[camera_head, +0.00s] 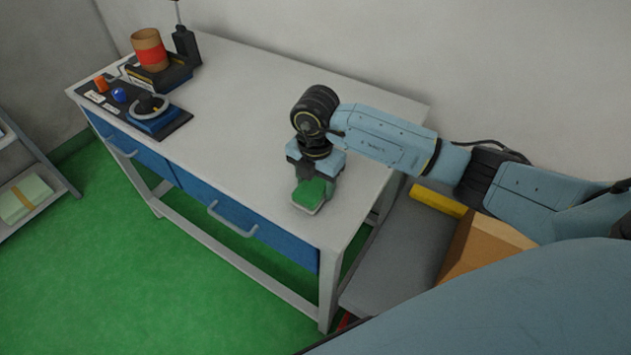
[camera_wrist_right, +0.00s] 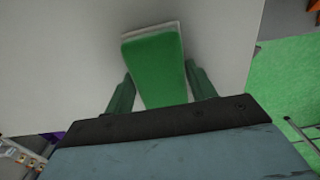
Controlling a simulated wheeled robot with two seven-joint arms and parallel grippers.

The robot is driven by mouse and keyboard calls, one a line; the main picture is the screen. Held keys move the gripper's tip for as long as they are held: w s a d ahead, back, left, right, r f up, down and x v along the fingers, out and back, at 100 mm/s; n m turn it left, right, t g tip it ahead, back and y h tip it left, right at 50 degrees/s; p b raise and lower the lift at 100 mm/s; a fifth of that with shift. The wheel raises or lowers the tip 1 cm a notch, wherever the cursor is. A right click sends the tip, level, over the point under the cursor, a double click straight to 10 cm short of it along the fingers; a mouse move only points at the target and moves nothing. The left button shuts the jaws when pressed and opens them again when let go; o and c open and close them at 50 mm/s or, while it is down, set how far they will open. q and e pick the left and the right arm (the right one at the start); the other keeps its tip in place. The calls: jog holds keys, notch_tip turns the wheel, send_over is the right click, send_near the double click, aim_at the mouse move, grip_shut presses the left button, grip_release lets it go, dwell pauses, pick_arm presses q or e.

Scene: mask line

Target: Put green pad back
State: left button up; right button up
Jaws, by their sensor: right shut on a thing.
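My left gripper is not in view.
At the table's far left stand a dark board (camera_head: 127,112) with small coloured parts, a brown cup with a red band (camera_head: 149,50) and a black device (camera_head: 186,45). A cardboard box (camera_head: 485,248) is right of the table. The middle tabletop is clear.

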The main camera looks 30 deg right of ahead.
aim_at(315, 182)
jog(key=shift+f, duration=0.1)
jog(key=o, duration=0.5)
jog(key=shift+c, duration=0.2)
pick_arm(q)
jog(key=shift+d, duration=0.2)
pick_arm(e)
jog(key=o, duration=0.4)
jog(key=shift+r, duration=0.2)
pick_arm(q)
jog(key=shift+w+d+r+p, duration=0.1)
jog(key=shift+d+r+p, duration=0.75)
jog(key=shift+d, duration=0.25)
pick_arm(e)
notch_tip(315, 182, up, 12)
jog(key=shift+f, duration=0.1)
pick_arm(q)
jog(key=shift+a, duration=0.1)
